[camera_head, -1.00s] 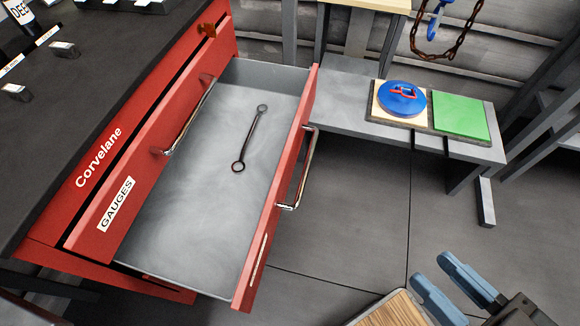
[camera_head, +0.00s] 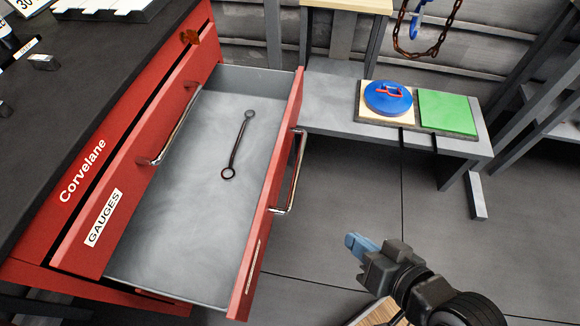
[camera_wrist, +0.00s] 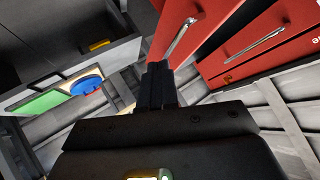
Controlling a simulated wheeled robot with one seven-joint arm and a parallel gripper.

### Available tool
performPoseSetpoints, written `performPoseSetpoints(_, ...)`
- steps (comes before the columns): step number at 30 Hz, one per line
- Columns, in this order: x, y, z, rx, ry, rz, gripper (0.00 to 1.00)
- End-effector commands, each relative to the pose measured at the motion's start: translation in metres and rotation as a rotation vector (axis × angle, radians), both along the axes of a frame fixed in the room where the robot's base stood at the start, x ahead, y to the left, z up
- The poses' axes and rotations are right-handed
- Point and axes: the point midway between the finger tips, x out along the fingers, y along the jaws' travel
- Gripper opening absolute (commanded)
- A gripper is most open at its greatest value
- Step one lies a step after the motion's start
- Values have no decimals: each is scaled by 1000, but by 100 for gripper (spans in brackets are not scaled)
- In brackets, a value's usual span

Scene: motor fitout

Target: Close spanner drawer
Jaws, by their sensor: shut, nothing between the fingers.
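The spanner drawer (camera_head: 190,235) is pulled far out of the red cabinet (camera_head: 70,215). A dark double-ended ring spanner (camera_head: 237,146) lies on its grey floor. The drawer's red front carries a metal bar handle (camera_head: 291,175). My gripper (camera_head: 352,243) is shut and empty, to the right of the drawer front and apart from it. In the wrist view my gripper (camera_wrist: 157,70) points up toward a red drawer front with a bar handle (camera_wrist: 181,38); the gap between them is hard to judge there.
A GAUGES drawer front (camera_head: 130,170) sits just above the open drawer. A low grey bench (camera_head: 335,112) at the back holds a blue disc (camera_head: 385,100) and a green plate (camera_head: 447,112). A chain (camera_head: 425,45) hangs above it. Floor between the drawer and bench is clear.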

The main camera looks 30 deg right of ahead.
Motion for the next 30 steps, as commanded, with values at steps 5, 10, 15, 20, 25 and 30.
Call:
performPoseSetpoints(5,57,-3,-30,204,91,-35,0)
performPoseSetpoints(10,108,-11,-39,382,178,-27,0)
performPoseSetpoints(15,152,-28,-30,534,264,15,0)
performPoseSetpoints(20,178,-48,-13,629,337,67,0)
performPoseSetpoints(25,189,-62,1,674,385,104,0)
performPoseSetpoints(30,193,-61,-1,685,399,114,0)
